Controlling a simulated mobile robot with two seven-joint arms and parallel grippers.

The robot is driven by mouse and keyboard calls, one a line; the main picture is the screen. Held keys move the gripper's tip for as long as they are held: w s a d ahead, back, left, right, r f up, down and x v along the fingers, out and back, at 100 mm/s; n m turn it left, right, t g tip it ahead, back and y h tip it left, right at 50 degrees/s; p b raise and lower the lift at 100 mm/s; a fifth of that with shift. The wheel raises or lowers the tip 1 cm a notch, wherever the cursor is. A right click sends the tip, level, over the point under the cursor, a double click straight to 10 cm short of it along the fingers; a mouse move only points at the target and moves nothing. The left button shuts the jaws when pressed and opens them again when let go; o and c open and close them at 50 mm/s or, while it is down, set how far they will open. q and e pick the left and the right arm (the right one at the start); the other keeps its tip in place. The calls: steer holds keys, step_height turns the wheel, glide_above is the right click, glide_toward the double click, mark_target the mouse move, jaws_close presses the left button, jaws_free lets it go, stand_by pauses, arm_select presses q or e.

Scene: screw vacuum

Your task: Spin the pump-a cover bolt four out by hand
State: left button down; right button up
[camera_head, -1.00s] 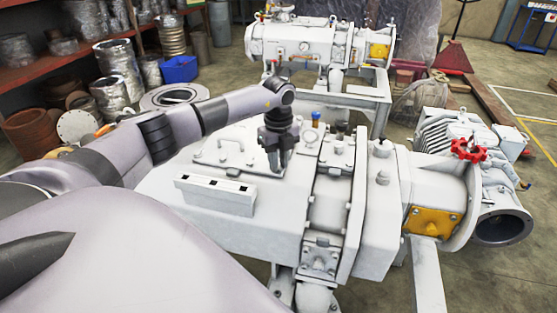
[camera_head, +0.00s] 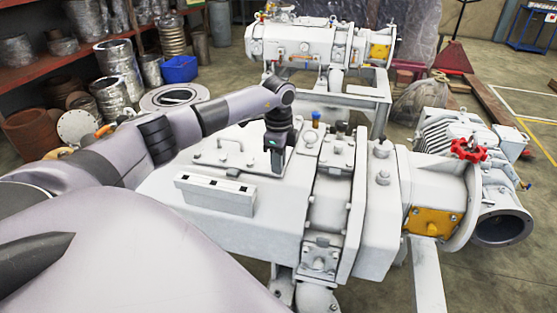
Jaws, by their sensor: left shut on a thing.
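The white pump (camera_head: 270,215) fills the middle of the head view. On its top is a flat cover plate (camera_head: 210,153) with a handle (camera_head: 231,142) and several small bolts. My left gripper (camera_head: 276,168) points straight down at the right end of this plate, its fingers close to the surface. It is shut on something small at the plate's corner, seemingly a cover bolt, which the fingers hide. I cannot tell how far that bolt stands out. My right gripper is not in view.
A white slotted tray (camera_head: 215,207) sits at the front of the pump top, left of my left gripper. Fittings with a blue cap (camera_head: 316,116) stand to the right. A red valve wheel (camera_head: 468,149) is farther right. A second pump (camera_head: 310,45) stands behind.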

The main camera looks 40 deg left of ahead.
arm_select(q)
steer(key=shift+s+d+f, duration=0.15)
steer(key=shift+f, duration=0.15)
steer(key=c, duration=1)
jaws_free()
steer(key=shift+r, duration=0.1)
steer(key=shift+w+r, duration=0.2)
steer(key=shift+r, duration=0.35)
step_height(320, 180, up, 6)
steer(key=shift+r+b, duration=0.1)
steer(key=shift+b, duration=0.35)
